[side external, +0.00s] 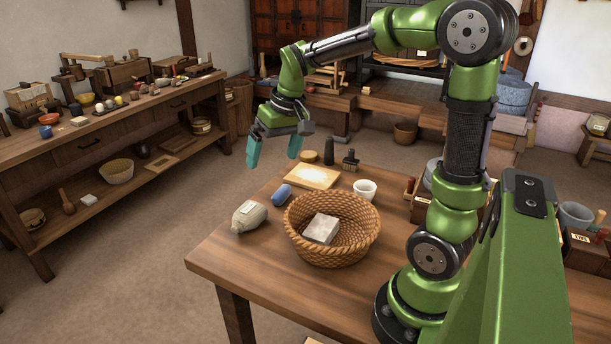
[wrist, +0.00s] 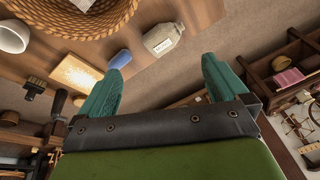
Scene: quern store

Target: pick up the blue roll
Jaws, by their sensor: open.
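The blue roll (side external: 282,194) lies on the table between a grey labelled sack and a wooden board, just left of the wicker basket. It also shows in the wrist view (wrist: 120,59), close to the tip of the left finger. My gripper (side external: 272,156) is open and empty, with teal fingers spread apart. It hangs above the far left part of the table, higher than the blue roll and not touching it. In the wrist view, my gripper (wrist: 163,66) has its two fingers wide apart with nothing between them.
The wicker basket (side external: 300,240) holds a grey block (side external: 321,229). The grey sack (side external: 249,216), a pale-topped board (side external: 311,177), a white cup (side external: 365,190) and a dark brush (side external: 350,160) stand around. The table's front left area (side external: 230,258) is clear.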

